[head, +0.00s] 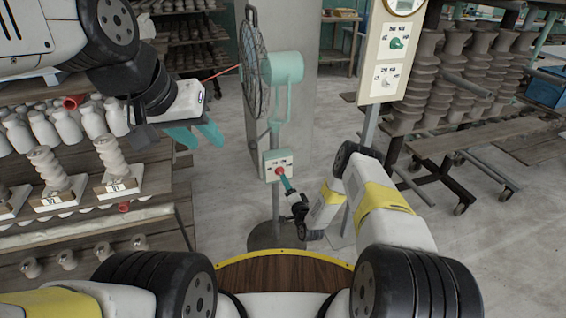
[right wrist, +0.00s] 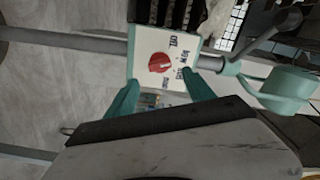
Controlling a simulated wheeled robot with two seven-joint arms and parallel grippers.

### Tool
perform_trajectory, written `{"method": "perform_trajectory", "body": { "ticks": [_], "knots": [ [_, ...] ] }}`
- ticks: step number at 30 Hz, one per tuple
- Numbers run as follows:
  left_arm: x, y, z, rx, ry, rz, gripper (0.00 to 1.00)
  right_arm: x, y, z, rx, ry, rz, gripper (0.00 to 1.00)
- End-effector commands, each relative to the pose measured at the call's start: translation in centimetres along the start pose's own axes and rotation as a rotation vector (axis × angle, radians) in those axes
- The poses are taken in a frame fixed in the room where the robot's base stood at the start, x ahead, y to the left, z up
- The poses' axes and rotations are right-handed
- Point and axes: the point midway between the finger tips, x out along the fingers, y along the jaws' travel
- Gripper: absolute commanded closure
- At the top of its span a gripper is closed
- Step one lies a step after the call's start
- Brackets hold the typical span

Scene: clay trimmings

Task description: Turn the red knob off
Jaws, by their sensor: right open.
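The red knob (head: 279,171) sits on a pale control box (head: 270,160) on the pole of a teal standing fan (head: 283,68). In the right wrist view the red knob (right wrist: 159,62) shows whole on its white face, with a pale line across it and markings around it. My right gripper (head: 287,183) is close in front of the box. In the right wrist view my right gripper (right wrist: 160,93) is open, its teal fingers apart below the knob with nothing between them. My left gripper (head: 198,135) is open and empty at upper left, away from the knob.
A shelf with white bottles (head: 65,120) and ribbed clay pieces stands at left. A post with a switch panel (head: 388,55) stands right of the fan. A rack of clay pieces (head: 440,85) and a wheeled bench (head: 465,145) are at right. The floor between is clear.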

Motion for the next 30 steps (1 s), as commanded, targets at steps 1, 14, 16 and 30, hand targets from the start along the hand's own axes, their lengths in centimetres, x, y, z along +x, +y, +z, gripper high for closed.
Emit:
{"method": "perform_trajectory", "body": {
  "ticks": [1,14,16,30],
  "knots": [
    [0.0,0.0,0.0,0.0,0.0,0.0,0.64,0.8,-0.1,0.0,-0.001,0.001,-0.003,0.38],
    [0.0,0.0,0.0,0.0,0.0,0.0,0.64,6.3,-0.1,0.0,-0.002,-0.001,0.0,0.38],
    [0.0,0.0,0.0,0.0,0.0,0.0,0.64,6.5,-0.1,0.0,-0.002,-0.001,0.001,0.38],
    [0.0,0.0,0.0,0.0,0.0,0.0,0.64,6.6,-0.1,0.0,-0.002,-0.001,0.002,0.85]
  ]
}}
